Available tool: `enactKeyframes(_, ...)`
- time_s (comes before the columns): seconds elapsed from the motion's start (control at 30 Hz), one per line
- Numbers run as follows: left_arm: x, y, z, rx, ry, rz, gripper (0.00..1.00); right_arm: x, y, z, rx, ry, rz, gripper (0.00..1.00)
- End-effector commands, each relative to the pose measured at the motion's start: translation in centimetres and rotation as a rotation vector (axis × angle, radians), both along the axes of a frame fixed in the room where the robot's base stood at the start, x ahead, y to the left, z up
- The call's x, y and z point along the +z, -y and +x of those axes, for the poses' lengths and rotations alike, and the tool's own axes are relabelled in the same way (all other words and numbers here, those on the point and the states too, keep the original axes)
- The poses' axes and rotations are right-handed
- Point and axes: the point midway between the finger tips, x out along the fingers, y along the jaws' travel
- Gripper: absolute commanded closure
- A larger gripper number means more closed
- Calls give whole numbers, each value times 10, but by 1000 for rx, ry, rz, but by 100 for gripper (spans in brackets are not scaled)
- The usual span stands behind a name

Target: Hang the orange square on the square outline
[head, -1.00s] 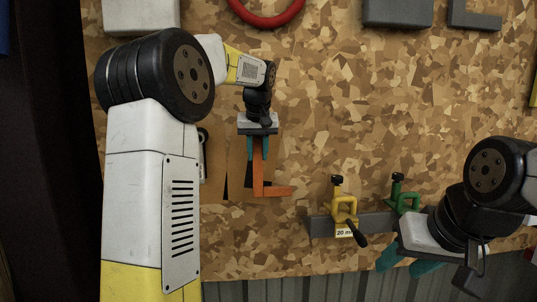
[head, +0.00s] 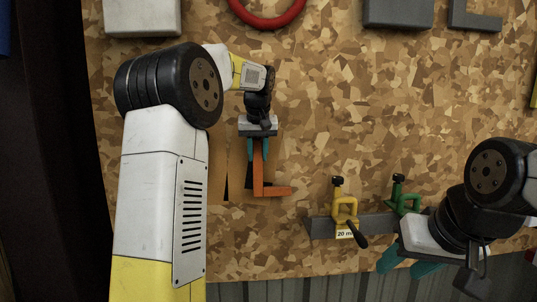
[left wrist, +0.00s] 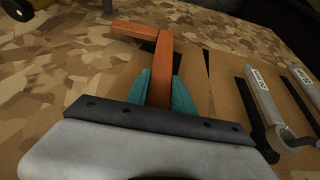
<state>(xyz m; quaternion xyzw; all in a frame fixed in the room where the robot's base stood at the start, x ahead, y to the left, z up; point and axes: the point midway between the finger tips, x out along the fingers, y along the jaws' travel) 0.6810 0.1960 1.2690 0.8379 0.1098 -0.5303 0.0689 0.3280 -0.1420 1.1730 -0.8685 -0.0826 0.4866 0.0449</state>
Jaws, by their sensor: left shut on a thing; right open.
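The orange square (head: 258,178), an L shape, has its long leg pointing down and its short leg pointing right in the head view. My left gripper (head: 258,150) is shut on the upper part of the long leg. The left wrist view also shows the square (left wrist: 162,62) between the teal fingers (left wrist: 160,92). Dark patches (head: 249,181) show beside the long leg on a brown panel (head: 218,170). I cannot tell whether they are the square outline or shadow, or whether the square touches the board. My right gripper (head: 408,264) is open and empty at the lower right.
A grey bar (head: 375,226) carries a yellow clamp (head: 345,211) and a green clamp (head: 403,202), close to my right gripper. A red ring (head: 267,18) is above.

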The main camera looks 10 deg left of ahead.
Motion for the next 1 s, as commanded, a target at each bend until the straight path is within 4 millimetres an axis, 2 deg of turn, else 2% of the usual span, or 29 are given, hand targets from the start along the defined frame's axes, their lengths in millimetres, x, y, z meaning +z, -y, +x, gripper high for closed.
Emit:
enactKeyframes(0.17,0,0,0,0,1,0,100,0,0,0,0,0,0,53)
enactKeyframes(0.2,0,0,0,0,1,0,69,0,0,0,0,0,0,53)
enactKeyframes(0.33,0,0,0,0,1,0,46,0,0,0,0,0,0,53)
enactKeyframes(0.73,2,0,-1,0,0,0,46,0,0,0,0,0,0,53)
enactKeyframes(0.87,15,2,-6,-1,2,0,46,0,0,0,0,0,0,53)
enactKeyframes(1.0,38,5,-17,-1,4,-1,46,0,0,0,0,0,0,53)
